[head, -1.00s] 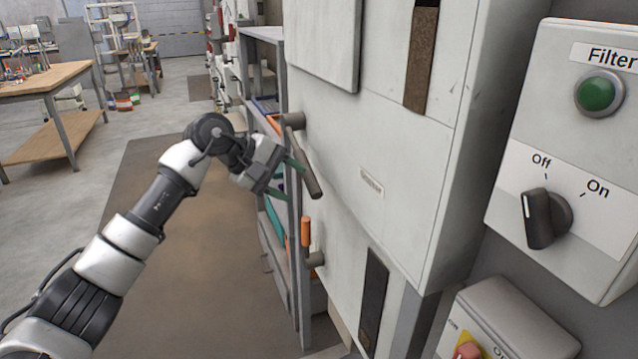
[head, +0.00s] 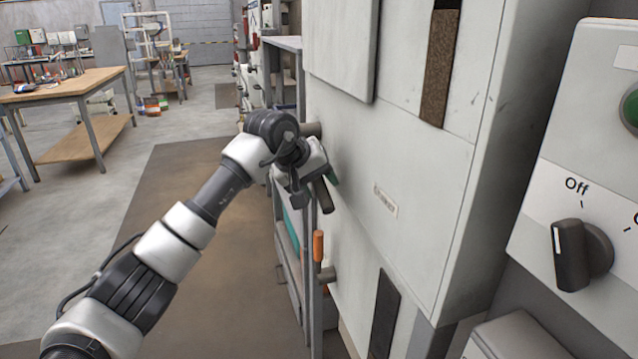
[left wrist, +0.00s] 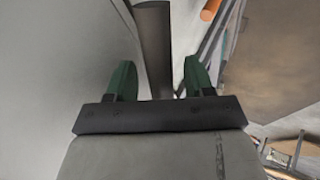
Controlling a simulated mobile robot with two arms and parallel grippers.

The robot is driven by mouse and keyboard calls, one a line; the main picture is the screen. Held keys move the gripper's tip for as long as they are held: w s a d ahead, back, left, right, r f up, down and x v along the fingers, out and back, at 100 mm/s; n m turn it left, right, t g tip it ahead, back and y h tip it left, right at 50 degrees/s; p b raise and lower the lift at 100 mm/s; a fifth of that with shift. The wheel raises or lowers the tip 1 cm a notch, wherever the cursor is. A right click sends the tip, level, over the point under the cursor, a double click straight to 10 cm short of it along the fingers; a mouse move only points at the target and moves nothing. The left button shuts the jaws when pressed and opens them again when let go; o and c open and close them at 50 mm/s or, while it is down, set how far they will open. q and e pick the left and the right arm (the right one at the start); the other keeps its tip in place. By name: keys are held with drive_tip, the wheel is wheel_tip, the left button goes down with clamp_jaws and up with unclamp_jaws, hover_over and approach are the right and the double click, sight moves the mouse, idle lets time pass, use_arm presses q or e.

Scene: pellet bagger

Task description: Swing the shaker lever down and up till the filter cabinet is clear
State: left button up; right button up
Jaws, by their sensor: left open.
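The shaker lever (head: 324,196) is a dark grey bar on the pale filter cabinet (head: 400,150), hanging down from a round pivot near the cabinet's left edge. My left gripper (head: 325,180) is open at the lever, its fingers mostly hidden behind the wrist in the head view. In the left wrist view the dark lever (left wrist: 154,45) runs between the two green fingers of the gripper (left wrist: 158,80), with a gap on each side. My right gripper is not in view.
A smaller lever with an orange grip (head: 318,246) sits below on the cabinet; the grip shows in the left wrist view (left wrist: 210,10). A grey shelf rack (head: 284,43) stands behind. A control box with an Off knob (head: 572,255) is at right.

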use_arm(q)
drive_tip(key=shift+w+d+f, duration=0.15)
drive_tip(key=shift+f, duration=0.15)
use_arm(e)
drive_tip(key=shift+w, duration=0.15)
